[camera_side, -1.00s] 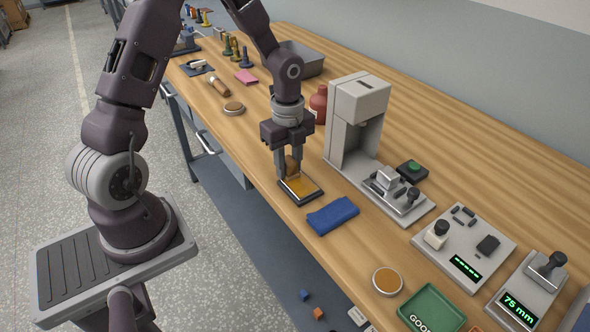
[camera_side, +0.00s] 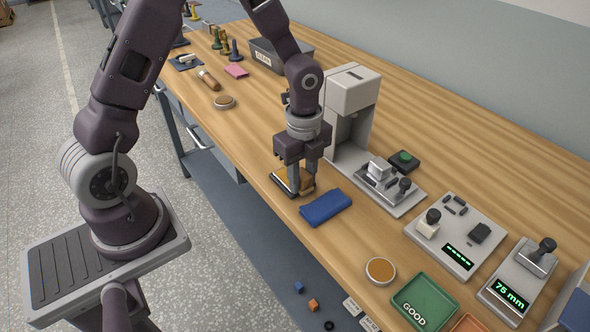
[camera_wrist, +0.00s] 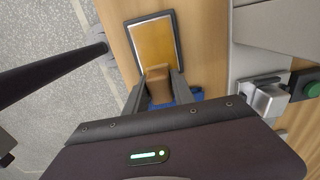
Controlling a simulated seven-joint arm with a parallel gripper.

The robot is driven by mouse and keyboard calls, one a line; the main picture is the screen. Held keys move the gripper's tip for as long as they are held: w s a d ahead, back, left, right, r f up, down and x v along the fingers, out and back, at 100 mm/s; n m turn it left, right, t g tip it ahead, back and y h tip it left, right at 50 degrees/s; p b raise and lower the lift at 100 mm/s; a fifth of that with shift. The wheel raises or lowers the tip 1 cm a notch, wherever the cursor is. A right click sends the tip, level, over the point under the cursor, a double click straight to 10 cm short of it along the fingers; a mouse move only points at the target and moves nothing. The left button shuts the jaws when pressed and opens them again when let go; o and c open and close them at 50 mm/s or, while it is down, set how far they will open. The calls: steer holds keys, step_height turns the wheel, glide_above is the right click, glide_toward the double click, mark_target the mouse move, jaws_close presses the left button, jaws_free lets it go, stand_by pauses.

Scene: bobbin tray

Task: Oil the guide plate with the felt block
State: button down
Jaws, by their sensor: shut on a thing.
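My gripper (camera_side: 300,188) is shut on a small brown block (camera_side: 307,184), which looks like the felt block; it also shows between the fingers in the wrist view (camera_wrist: 158,84). The block is at the end of a dark-framed flat plate with a glossy amber face (camera_wrist: 152,42), on the side toward the blue cloth. In the side view the fingers hide much of this plate (camera_side: 281,178). I cannot tell whether it is the guide plate or an oil tray, nor whether the block touches it.
A folded blue cloth (camera_side: 326,207) lies close beside the plate. A grey press-like machine (camera_side: 349,110) stands behind my gripper. A round brown-topped tin (camera_side: 380,271) and a green GOOD tray (camera_side: 425,303) are toward the front right.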

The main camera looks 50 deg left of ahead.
steer(key=shift+d+r, duration=0.15)
steer(key=shift+r, duration=4)
